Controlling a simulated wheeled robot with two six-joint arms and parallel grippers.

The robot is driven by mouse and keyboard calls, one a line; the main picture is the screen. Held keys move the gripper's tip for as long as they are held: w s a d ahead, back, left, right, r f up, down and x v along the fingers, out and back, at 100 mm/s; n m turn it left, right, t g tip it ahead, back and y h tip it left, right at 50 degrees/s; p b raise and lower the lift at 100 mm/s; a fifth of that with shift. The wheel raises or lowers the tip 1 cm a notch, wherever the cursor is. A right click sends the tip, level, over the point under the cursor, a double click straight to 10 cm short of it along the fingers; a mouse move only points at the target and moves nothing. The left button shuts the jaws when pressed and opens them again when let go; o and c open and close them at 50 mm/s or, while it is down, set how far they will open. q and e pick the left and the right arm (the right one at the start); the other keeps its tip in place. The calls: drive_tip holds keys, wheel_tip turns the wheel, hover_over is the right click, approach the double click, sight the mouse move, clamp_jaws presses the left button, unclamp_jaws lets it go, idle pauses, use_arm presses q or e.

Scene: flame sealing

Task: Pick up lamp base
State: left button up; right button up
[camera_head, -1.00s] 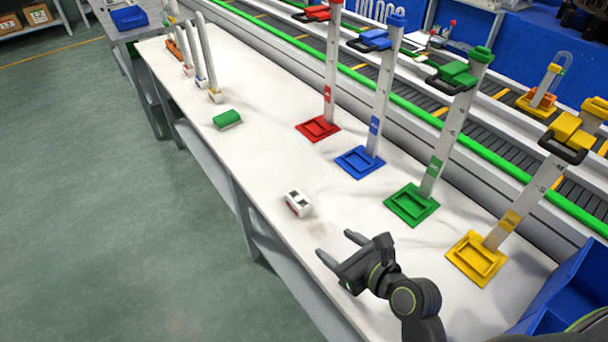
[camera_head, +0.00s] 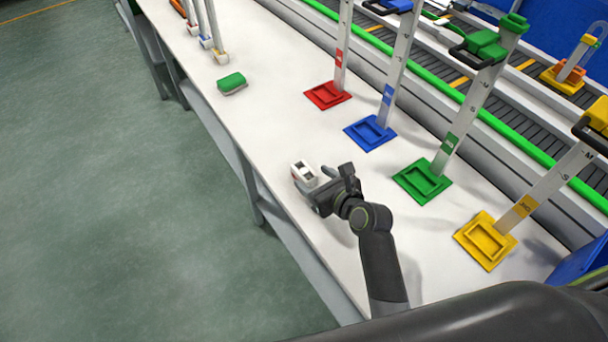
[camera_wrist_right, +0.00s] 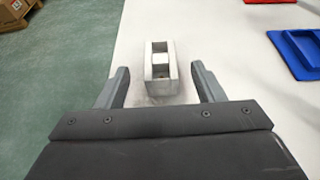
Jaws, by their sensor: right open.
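A small white block with square openings, which looks like the lamp base (camera_head: 303,172), sits on the white table near its front edge. In the right wrist view the lamp base (camera_wrist_right: 161,67) stands just ahead, between the lines of the two fingers. My right gripper (camera_head: 320,180) is open and low over the table, right beside the lamp base in the head view. In the right wrist view its fingers (camera_wrist_right: 163,88) are spread to either side of the block's near end. Nothing is held. My left gripper is not in view.
Red (camera_head: 327,96), blue (camera_head: 369,134), green (camera_head: 422,182) and yellow (camera_head: 485,242) stands with tall rulers line the table's right side. A green-topped block (camera_head: 232,84) lies farther back. A conveyor (camera_head: 490,120) runs behind the stands. The table's front edge is close to the lamp base.

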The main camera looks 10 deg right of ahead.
sight(305, 171)
drive_tip(key=shift+w+a+f, duration=0.15)
drive_tip(key=shift+w+a, duration=0.05)
drive_tip(key=shift+w, duration=0.25)
drive_tip(key=x, duration=0.3)
drive_tip(key=shift+w, duration=0.1)
drive_tip(key=shift+w+a+f, duration=0.25)
drive_tip(key=shift+w+f, duration=0.05)
drive_tip(key=shift+w, duration=0.2)
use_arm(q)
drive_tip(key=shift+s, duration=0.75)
